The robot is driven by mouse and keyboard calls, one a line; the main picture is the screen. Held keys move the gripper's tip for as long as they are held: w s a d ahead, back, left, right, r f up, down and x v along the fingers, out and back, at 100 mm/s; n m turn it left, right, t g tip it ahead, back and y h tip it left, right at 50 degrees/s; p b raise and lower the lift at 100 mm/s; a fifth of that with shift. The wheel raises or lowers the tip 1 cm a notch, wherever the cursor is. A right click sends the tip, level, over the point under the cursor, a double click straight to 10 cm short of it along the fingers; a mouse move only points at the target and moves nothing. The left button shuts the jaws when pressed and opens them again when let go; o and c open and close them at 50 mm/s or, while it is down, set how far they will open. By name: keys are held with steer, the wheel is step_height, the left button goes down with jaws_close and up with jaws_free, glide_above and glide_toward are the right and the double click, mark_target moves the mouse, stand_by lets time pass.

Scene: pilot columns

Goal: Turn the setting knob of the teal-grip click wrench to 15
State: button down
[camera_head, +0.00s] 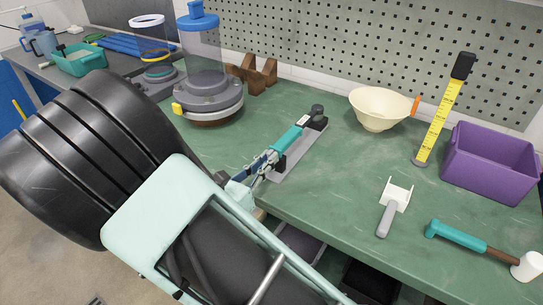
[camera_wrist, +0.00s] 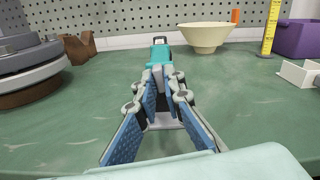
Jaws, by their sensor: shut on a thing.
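The teal-grip click wrench (camera_head: 287,138) lies on a grey holder plate (camera_head: 303,151) on the green bench, its dark head at the far end. In the wrist view the wrench's teal grip (camera_wrist: 160,54) points straight away from me. My gripper (camera_head: 249,171) is at the near end of the wrench, and its blue-padded fingers (camera_wrist: 163,84) close together there. The setting knob is hidden between the fingers, and no scale number can be read.
A clear canister on a grey base (camera_head: 209,95) stands left of the wrench. A cream bowl (camera_head: 379,108), a yellow measuring strip (camera_head: 440,115), a purple bin (camera_head: 490,163), a white-and-grey tool (camera_head: 393,207) and a teal-handled mallet (camera_head: 463,238) are to the right. The bench (camera_head: 335,190) between is clear.

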steer(key=shift+r+n+p, duration=0.15)
steer(key=shift+n+p, duration=0.65)
steer(key=shift+p, duration=0.6)
steer(key=shift+n+p, duration=0.6)
steer(key=shift+p, duration=0.2)
steer(key=shift+n+p, duration=0.3)
steer(key=shift+p, duration=0.3)
steer(key=shift+n+p, duration=0.9)
steer(key=shift+p, duration=0.3)
steer(key=shift+n+p, duration=0.3)
steer(key=shift+p, duration=0.1)
steer(key=shift+n+p, duration=0.6)
steer(key=shift+p, duration=0.25)
steer(key=c, duration=2)
jaws_free()
steer(key=shift+o, duration=0.2)
